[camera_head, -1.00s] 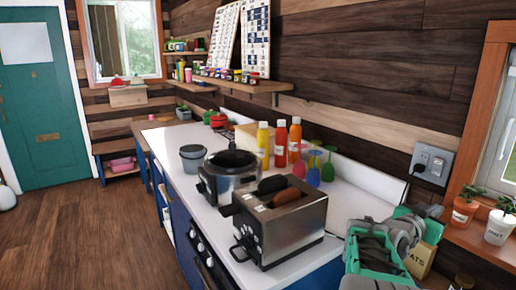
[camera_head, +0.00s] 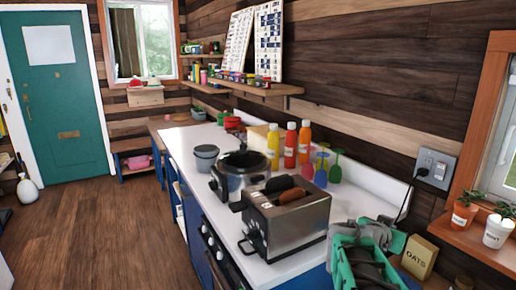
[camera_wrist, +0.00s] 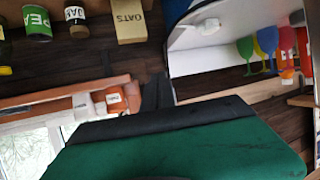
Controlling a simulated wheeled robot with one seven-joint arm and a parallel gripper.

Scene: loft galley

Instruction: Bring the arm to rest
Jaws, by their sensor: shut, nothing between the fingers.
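My arm is folded low at the lower right of the head view, with grey links and teal parts (camera_head: 362,262) beside the near end of the white counter. My gripper (camera_wrist: 160,120) fills the lower middle of the wrist view as a green body with a black front edge. It is shut and I see nothing held in it. Its fingertips are not clear in the head view.
A toaster (camera_head: 288,222) with dark slices stands on the counter close to my arm, with a pot (camera_head: 238,174) behind it. Bottles and coloured glasses (camera_head: 321,170) line the wall. An OATS box (camera_head: 419,257) and potted plants (camera_head: 463,216) are right. Open floor (camera_head: 95,235) lies left.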

